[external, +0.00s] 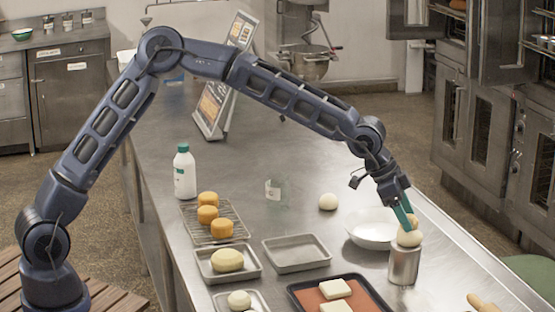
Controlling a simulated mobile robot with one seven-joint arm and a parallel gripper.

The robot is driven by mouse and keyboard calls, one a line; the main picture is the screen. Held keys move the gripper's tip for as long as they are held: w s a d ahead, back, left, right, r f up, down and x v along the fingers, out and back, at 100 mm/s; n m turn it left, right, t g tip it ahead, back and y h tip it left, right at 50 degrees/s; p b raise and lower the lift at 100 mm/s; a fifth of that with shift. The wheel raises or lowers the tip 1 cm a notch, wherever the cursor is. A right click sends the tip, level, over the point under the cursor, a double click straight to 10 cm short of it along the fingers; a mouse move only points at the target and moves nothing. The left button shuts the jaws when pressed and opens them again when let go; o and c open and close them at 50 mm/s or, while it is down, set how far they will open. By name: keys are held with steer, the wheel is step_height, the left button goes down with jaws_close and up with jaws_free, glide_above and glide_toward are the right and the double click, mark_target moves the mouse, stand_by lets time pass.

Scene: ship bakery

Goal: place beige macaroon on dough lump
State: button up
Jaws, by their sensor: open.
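My gripper (406,222) points down at the right side of the steel table, with its teal finger beside a small beige-tan round piece, which looks like the beige macaroon (414,221). The macaroon appears to rest on top of a pale, round dough lump (409,239). The lump sits on the mouth of a metal cup (404,266). The jaws are open around or beside the macaroon; the near finger hides part of it. Whether a finger touches it I cannot tell.
A white bowl (362,236) stands just left of the cup. An empty tray (296,262), a tray with a yellow lump (227,260), a rack of orange rolls (208,214), a white bottle (184,172) and another dough ball (328,201) lie further left. A rolling pin (482,303) is front right.

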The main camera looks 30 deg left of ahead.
steer(key=v, duration=1.2)
steer(key=w+a+r+n+t+y, duration=0.1)
steer(key=a+r+n+y, duration=0.1)
steer(key=a, duration=1.2)
steer(key=w+a+r+n+t+y, duration=0.1)
steer(key=a+r+n, duration=0.15)
steer(key=a, duration=1.15)
steer(key=w+a+r+n+t+y, duration=0.1)
steer(key=w+a+r+n+y, duration=0.15)
steer(key=a, duration=1.15)
steer(key=s+a+n, duration=0.2)
steer(key=s+a, duration=0.2)
steer(key=a, duration=0.5)
steer(key=s+a+n, duration=0.2)
steer(key=s+a, duration=0.3)
steer(key=a, duration=0.3)
steer(key=s+a+f+n, duration=0.2)
steer(key=s+a+f, duration=0.1)
steer(key=s+a, duration=0.3)
steer(key=s+a+f+n, duration=0.2)
steer(key=s+a+f, duration=0.1)
steer(key=s+a, duration=0.3)
steer(key=shift+s+a, duration=0.25)
steer(key=shift+s, duration=0.05)
